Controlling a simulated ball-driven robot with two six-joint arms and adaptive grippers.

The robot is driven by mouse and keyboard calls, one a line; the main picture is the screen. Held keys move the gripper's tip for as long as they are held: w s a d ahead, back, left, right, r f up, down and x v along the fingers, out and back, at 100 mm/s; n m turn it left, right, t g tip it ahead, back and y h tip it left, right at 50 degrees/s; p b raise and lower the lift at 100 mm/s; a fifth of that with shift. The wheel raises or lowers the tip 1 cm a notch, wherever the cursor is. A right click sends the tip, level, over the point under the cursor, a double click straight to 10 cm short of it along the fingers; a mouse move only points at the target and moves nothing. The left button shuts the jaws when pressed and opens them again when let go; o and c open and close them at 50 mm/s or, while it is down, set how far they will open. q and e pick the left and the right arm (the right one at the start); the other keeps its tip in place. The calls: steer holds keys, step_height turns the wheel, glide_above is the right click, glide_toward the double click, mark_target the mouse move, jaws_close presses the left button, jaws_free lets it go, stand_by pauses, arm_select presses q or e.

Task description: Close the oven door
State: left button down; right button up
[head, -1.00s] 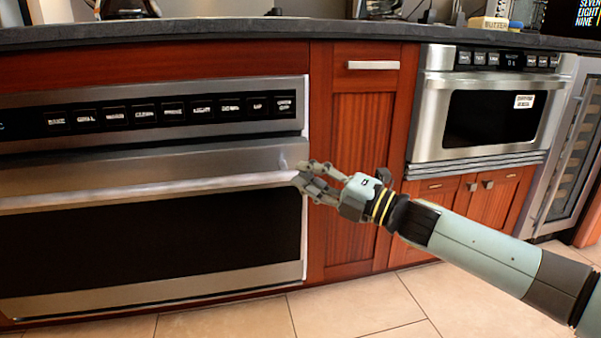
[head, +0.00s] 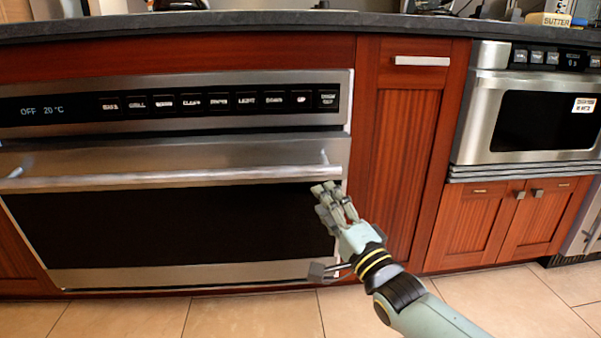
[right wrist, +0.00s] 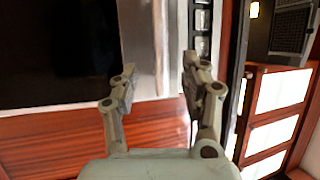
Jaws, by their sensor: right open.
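The large built-in oven on the left has a steel door (head: 100,274) with a dark glass pane and a long bar handle (head: 170,179). Its door stands close to upright under the control panel; I cannot tell whether a small gap is left. My right gripper (head: 327,191) is open and empty, just below the handle's right end, in front of the door's right edge. I cannot tell whether it touches the door. In the right wrist view, the two fingers (right wrist: 160,85) are spread, with dark glass (right wrist: 55,50) to the left. My left gripper is not in view.
The oven's control panel (head: 215,101) reads OFF 20 °C. Right of it is a red wooden cabinet (head: 408,150), then a smaller steel microwave drawer (head: 545,120). A dark countertop (head: 280,22) runs above. The tiled floor (head: 250,315) is clear in front.

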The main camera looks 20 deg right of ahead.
steer(key=b, duration=0.2)
glide_toward(297, 156)
steer(key=a, duration=0.2)
steer(key=b+x, duration=0.1)
steer(key=x, duration=0.2)
steer(key=shift+w+r, duration=0.1)
steer(key=shift+w, duration=0.25)
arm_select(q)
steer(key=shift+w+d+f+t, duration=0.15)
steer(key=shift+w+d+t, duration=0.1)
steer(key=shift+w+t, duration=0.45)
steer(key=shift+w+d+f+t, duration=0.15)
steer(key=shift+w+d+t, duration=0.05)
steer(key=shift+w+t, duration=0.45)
arm_select(e)
steer(key=shift+w+r, duration=0.25)
steer(key=shift+w, duration=0.15)
jaws_close()
